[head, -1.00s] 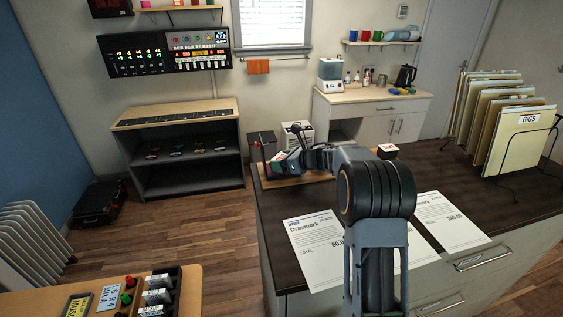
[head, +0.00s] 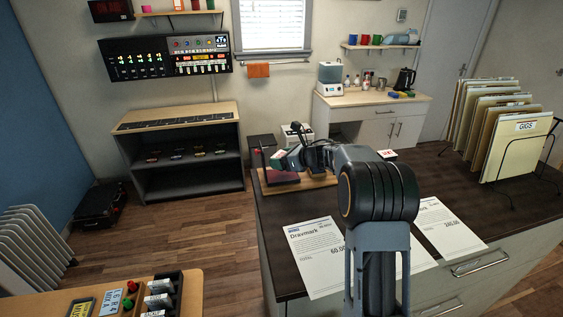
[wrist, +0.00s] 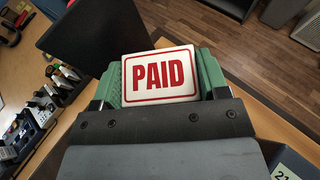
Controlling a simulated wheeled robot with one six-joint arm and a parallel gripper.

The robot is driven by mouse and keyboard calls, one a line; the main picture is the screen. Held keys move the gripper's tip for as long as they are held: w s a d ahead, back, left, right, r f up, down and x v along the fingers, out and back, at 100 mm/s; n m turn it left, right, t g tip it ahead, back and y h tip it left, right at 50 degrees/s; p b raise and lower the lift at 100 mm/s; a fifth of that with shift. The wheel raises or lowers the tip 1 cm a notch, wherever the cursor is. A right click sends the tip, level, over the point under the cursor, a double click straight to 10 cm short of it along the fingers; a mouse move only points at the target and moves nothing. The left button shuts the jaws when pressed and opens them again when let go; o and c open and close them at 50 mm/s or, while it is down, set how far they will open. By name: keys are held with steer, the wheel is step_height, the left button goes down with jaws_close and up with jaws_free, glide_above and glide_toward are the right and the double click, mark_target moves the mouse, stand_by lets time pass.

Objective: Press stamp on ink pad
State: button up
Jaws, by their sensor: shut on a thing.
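My gripper (head: 281,158) is shut on a stamp. In the wrist view the stamp's white top (wrist: 158,76), with a red border and the word PAID, sits between my green fingertips. In the head view the stamp (head: 277,154) is small and partly hidden by the gripper. A dark red ink pad (head: 283,178) lies on a wooden tray (head: 318,183) at the desk's far left corner, with its dark lid standing open. The gripper appears to be just above the pad, with a small gap. The stamp's underside is hidden.
A small box with a red and white top (head: 387,154) stands behind my arm. A folder rack (head: 515,140) fills the right side.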

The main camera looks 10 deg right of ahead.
steer(key=shift+r+p, duration=0.9)
steer(key=shift+r, duration=1)
